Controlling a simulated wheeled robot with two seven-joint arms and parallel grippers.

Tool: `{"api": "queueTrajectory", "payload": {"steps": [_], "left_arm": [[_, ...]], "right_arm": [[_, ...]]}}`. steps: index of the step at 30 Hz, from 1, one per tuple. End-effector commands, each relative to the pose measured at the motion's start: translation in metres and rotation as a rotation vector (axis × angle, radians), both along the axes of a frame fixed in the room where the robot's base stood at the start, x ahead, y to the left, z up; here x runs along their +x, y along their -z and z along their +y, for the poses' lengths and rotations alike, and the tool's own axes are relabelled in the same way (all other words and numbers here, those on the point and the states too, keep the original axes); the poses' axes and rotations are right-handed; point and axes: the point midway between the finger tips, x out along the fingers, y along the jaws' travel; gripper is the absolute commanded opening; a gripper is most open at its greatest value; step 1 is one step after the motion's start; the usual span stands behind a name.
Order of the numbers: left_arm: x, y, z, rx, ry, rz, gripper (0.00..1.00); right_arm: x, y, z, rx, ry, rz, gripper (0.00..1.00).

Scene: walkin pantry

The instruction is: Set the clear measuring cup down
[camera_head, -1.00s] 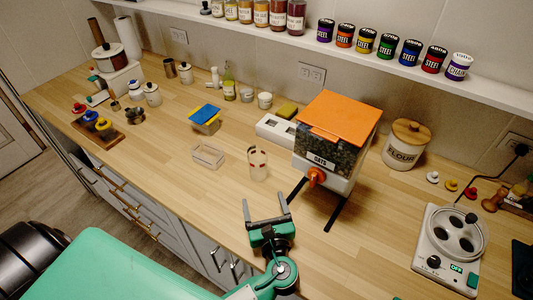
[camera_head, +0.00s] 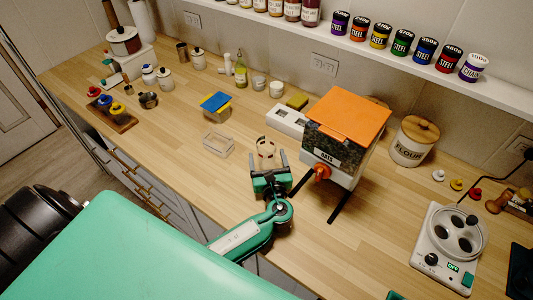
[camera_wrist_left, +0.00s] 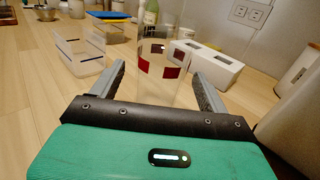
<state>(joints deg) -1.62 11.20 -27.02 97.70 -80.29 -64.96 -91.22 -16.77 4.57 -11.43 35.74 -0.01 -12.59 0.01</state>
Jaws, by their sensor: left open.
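The clear measuring cup (camera_head: 265,147) with red marks stands upright on the wooden counter, left of the oats dispenser. It also shows in the left wrist view (camera_wrist_left: 158,62), ahead of and between my fingers. My left gripper (camera_head: 268,162) is open, its two fingers pointing at the cup from the near side. In the left wrist view my fingers (camera_wrist_left: 160,82) are spread to both sides of the cup's near part, and I see no contact. The cup's base is partly hidden behind the gripper body. My right gripper is not in view.
The oats dispenser (camera_head: 343,130) with an orange lid stands close on the right. A clear rectangular container (camera_head: 218,144) is on the left. A white block (camera_head: 289,120) lies behind the cup. A flour canister (camera_head: 412,145) and a white appliance (camera_head: 446,243) are farther right.

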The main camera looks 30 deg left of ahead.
Motion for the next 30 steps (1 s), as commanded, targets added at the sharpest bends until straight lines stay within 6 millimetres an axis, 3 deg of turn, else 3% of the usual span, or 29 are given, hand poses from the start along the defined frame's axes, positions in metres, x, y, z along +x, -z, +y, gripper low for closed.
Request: {"api": "queueTrajectory", "payload": {"steps": [4,12,13,20,23,30], "left_arm": [[0.015,-0.002,0.011,0.001,0.001,0.001,0.78],[0.018,0.0,0.013,-0.001,0.001,0.001,0.78],[0.018,0.0,0.013,-0.001,0.001,0.001,0.76],[0.018,0.0,0.013,-0.001,0.001,0.001,0.31],[0.018,0.0,0.013,-0.001,0.001,0.001,0.26],[0.018,-0.001,0.013,-0.001,0.001,0.0,0.26]], "right_arm": [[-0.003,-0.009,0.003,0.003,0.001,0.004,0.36],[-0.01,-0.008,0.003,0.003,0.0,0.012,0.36],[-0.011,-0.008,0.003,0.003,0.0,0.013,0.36],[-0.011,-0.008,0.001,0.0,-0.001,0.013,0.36],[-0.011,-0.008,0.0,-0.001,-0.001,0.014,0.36],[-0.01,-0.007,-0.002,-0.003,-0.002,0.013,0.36]]}}
